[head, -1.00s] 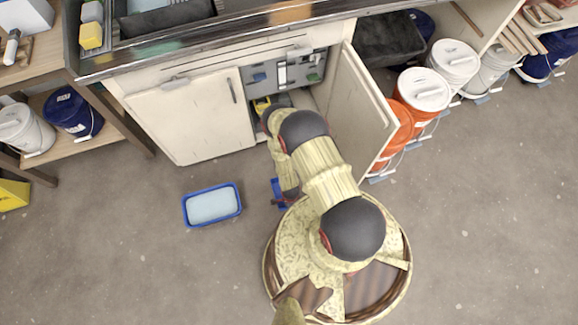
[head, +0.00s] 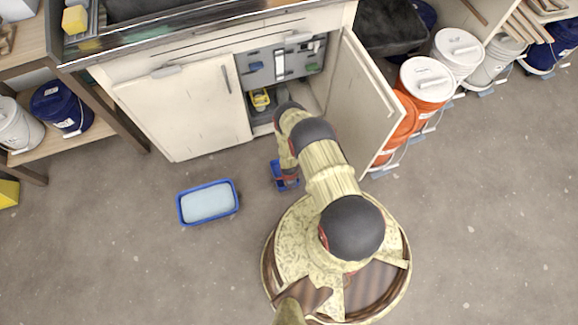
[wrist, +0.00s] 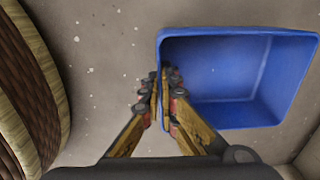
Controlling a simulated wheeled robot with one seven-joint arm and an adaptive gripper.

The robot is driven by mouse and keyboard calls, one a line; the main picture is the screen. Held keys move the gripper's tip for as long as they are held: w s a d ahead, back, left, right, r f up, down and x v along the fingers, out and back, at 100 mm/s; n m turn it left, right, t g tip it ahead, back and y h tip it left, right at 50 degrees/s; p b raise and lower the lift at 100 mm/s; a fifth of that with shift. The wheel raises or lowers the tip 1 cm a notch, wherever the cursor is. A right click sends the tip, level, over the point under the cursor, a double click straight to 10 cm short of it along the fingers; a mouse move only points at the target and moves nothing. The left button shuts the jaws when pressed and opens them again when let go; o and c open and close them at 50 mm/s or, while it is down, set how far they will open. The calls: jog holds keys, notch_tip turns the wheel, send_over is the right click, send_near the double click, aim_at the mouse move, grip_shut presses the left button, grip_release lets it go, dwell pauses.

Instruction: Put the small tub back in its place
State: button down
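The small blue tub (wrist: 240,78) fills the right of the wrist view, open side facing the camera and empty. My gripper (wrist: 162,88) has its two fingers close together at the tub's left wall, one on each side of it, pinching the wall. In the head view the tub (head: 279,176) shows only in part, beside and below my arm's end, in front of the open cabinet. My fingertips are hidden there. I cannot tell how far it is above the floor.
A larger blue-rimmed tray (head: 208,203) with pale contents lies on the floor at left. The open cabinet (head: 264,122) holds a yellow item (head: 260,98). Its open door (head: 362,105) juts out at right, near orange buckets (head: 427,82).

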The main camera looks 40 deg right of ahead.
jog(key=shift+f, duration=0.8)
jog(key=shift+r, duration=0.1)
jog(key=c, duration=2.3)
grip_release()
jog(key=shift+o, duration=1.3)
